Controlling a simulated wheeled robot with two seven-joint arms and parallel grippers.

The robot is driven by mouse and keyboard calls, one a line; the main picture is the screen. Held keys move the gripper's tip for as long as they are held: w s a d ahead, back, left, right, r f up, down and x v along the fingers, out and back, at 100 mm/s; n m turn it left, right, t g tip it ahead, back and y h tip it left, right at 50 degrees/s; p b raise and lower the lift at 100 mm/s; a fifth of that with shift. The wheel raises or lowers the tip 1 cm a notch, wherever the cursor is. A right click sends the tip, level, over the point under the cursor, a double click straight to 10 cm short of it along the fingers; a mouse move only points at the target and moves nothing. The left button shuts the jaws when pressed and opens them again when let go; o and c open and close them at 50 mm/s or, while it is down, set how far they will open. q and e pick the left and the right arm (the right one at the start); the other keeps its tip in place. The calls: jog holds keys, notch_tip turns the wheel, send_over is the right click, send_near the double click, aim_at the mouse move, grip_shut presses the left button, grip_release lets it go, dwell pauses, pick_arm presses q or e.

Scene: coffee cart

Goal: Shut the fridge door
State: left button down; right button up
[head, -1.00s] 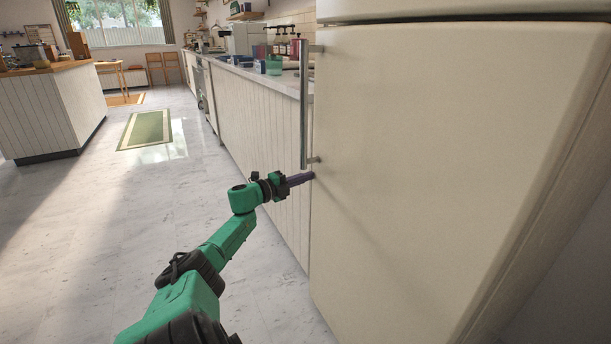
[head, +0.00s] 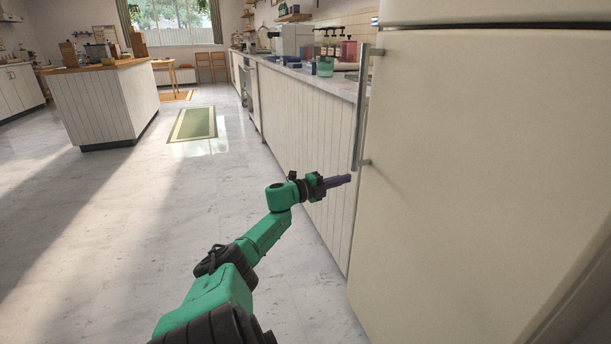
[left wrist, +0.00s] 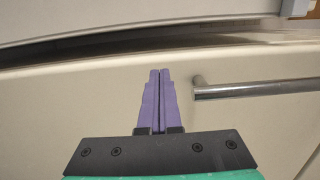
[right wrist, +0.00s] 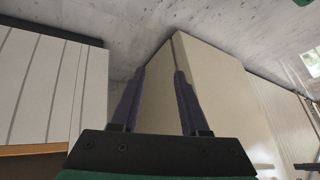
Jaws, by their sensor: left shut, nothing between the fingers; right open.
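The cream fridge door (head: 460,170) fills the right of the head view, with its upright metal handle (head: 360,110) near its left edge. I cannot tell for sure whether it is fully shut. My left gripper (head: 345,180) is shut and empty, just left of the door's edge and below the handle. In the left wrist view the closed purple fingertips (left wrist: 159,72) point at the cream door front (left wrist: 90,100), beside the handle (left wrist: 255,89). A dark strip runs along the door's edge there. My right gripper (right wrist: 158,75) is open and empty; it is outside the head view.
A white panelled counter (head: 300,130) runs away beside the fridge, with bottles and a green container (head: 325,66) on top. A wood-topped island (head: 105,100) stands at the left. A green rug (head: 193,123) lies on the otherwise clear floor between.

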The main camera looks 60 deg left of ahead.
pick_arm(q)
jog(key=s+a+b, duration=0.5)
jog(key=a+b, duration=0.3)
jog(key=b, duration=0.3)
jog(key=shift+s+f, duration=0.15)
jog(key=shift+s, duration=0.2)
pick_arm(e)
jog(key=w+a+f+m+t+y, duration=0.1)
jog(key=w+a+f+t+y, duration=0.2)
jog(key=w+a+f+t, duration=0.2)
jog(key=a+f+t, duration=0.1)
jog(key=t, duration=0.2)
jog(key=shift+w+a+f+m, duration=0.2)
jog(key=shift+a+m, duration=0.05)
jog(key=shift+m, duration=0.05)
pick_arm(q)
jog(key=shift+a, duration=0.1)
